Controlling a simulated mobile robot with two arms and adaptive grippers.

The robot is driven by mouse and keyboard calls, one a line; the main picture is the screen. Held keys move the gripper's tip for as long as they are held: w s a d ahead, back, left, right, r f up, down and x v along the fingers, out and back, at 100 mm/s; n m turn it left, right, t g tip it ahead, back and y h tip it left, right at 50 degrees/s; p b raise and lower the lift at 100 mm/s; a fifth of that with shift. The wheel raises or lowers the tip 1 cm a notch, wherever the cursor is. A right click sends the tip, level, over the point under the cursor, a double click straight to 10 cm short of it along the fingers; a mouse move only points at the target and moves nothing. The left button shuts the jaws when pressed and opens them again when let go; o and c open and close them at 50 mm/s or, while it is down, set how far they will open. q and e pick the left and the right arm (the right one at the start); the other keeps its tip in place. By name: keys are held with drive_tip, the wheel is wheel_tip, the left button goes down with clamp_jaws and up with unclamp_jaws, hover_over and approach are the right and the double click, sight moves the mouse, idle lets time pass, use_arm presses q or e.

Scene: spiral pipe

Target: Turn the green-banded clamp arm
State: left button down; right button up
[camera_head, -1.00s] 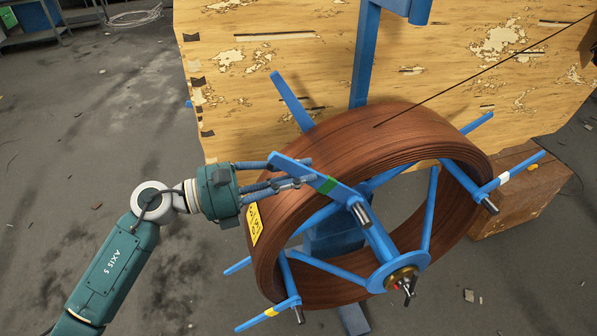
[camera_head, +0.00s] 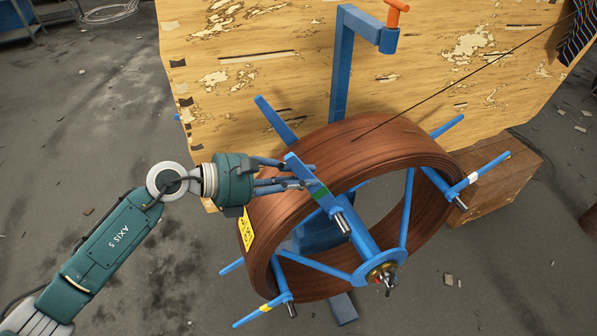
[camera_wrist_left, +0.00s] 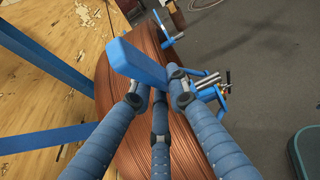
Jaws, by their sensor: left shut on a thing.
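The green-banded clamp arm (camera_head: 317,190) is a blue bar across the front of the reel, on a pin at its lower right end. It slants up and to the left, and its upper end stands between my left gripper's fingers. My left gripper (camera_head: 300,177) comes in from the left and is shut on that end. In the left wrist view the blue end of the clamp arm (camera_wrist_left: 138,64) lies between the fingers (camera_wrist_left: 155,88), above the brown coil. The green band is not visible there. My right gripper is not in view.
A coil of brown pipe (camera_head: 345,155) sits on the blue reel. Other clamp arms carry a white band (camera_head: 472,179) and a yellow band (camera_head: 266,309). A blue post (camera_head: 343,65) and a worn wooden panel (camera_head: 240,90) stand behind. Open floor lies at the left.

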use_arm(q)
drive_tip(key=c, duration=1.7)
unclamp_jaws()
drive_tip(key=shift+o, duration=0.2)
drive_tip(key=shift+a, duration=0.1)
drive_tip(key=v, duration=1.2)
